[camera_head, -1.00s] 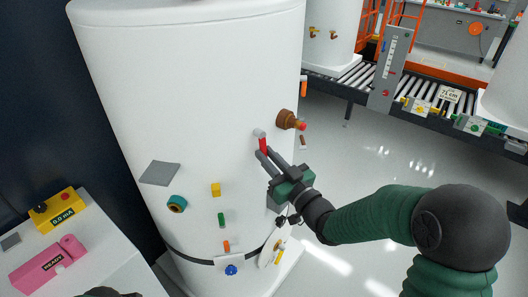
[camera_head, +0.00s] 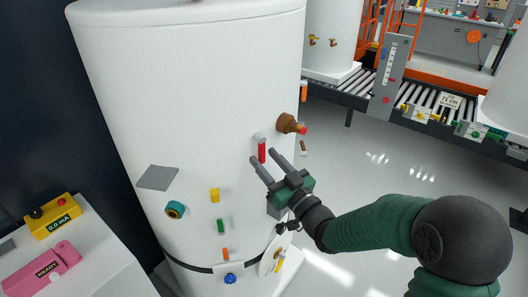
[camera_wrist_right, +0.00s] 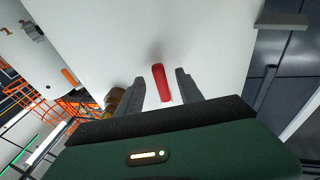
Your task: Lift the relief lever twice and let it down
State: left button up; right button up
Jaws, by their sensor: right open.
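The red relief lever (camera_head: 262,152) hangs down from a grey mount on the side of the white tank (camera_head: 200,90). My right gripper (camera_head: 263,157) is open, with its two dark fingers apart near the lever's lower end. In the right wrist view, the red lever (camera_wrist_right: 160,82) shows between the two open fingers (camera_wrist_right: 160,90), and neither finger visibly touches it. My left gripper is not clearly in view.
A brown fitting with a red tip (camera_head: 290,123) sticks out just above and right of the lever. Several small coloured parts and a grey plate (camera_head: 157,177) are on the tank. A pink READY box (camera_head: 50,270) and a yellow meter (camera_head: 54,216) stand at the lower left.

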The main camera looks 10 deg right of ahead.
jog(key=r+v, duration=0.1)
jog(key=v, duration=0.7)
notch_tip(320, 180, down, 13)
jog(key=s+d+m+g+h, duration=0.1)
jog(key=d+m+g+h, duration=0.15)
jog(key=g+h, duration=0.35)
jog(key=s+f+m+g, duration=0.1)
jog(key=s+f+g, duration=0.3)
jog(key=s, duration=0.4)
jog(key=s+a+f+g+h, duration=0.1)
jog(key=s+f+g, duration=0.4)
jog(key=s, duration=0.4)
jog(key=shift+s+f+m+g, duration=0.25)
jog(key=shift+f+m+g, duration=0.1)
jog(key=shift+g, duration=0.25)
